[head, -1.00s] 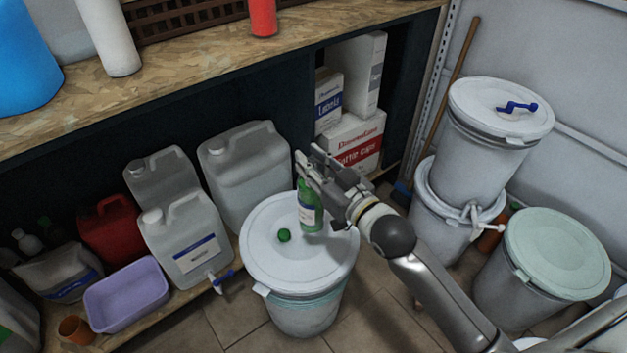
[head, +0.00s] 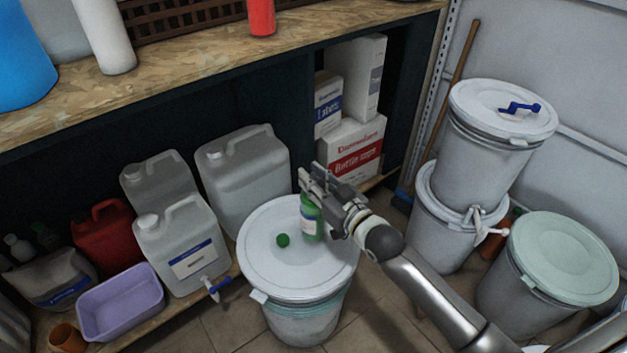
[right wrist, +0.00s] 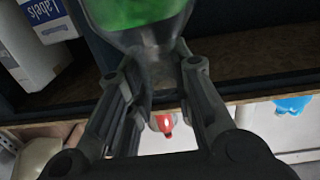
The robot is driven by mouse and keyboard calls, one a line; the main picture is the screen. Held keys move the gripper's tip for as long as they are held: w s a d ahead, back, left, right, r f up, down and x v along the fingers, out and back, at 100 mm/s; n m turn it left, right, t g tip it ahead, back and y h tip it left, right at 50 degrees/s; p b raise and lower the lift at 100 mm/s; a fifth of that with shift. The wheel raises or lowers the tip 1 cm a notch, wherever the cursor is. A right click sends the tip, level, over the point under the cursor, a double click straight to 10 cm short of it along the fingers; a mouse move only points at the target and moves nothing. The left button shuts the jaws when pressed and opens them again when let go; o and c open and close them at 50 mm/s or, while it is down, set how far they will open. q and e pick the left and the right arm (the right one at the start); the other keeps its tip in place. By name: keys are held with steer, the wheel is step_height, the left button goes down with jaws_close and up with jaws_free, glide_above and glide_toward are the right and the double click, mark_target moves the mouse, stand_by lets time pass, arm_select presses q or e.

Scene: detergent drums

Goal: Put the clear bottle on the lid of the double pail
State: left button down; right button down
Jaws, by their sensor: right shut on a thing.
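My right gripper (head: 312,180) is shut on the upper part of a small bottle (head: 311,226) with green contents and a pale label. In the right wrist view, the bottle (right wrist: 135,15) shows a clear, colourless shoulder and neck between the fingers (right wrist: 160,75). The bottle looks upright over the right part of the white lid (head: 270,265) of the front pail (head: 305,322); I cannot tell whether its base touches. A small round green piece (head: 283,240) is on that lid, left of the bottle. My left gripper is not in view.
Two stacked white pails (head: 490,150), the upper lid bearing a blue crank, stand at right beside a green-lidded pail (head: 562,255). Jerrycans (head: 185,245), a purple tub (head: 120,303) and boxes (head: 355,150) sit under the wooden bench (head: 215,70).

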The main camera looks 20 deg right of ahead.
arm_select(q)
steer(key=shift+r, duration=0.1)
arm_select(e)
steer(key=c, duration=1.3)
jaws_free()
steer(key=shift+f, duration=0.1)
steer(key=shift+r, duration=0.2)
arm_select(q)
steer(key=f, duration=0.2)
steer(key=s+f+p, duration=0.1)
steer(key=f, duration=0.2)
arm_select(e)
steer(key=v, duration=1.2)
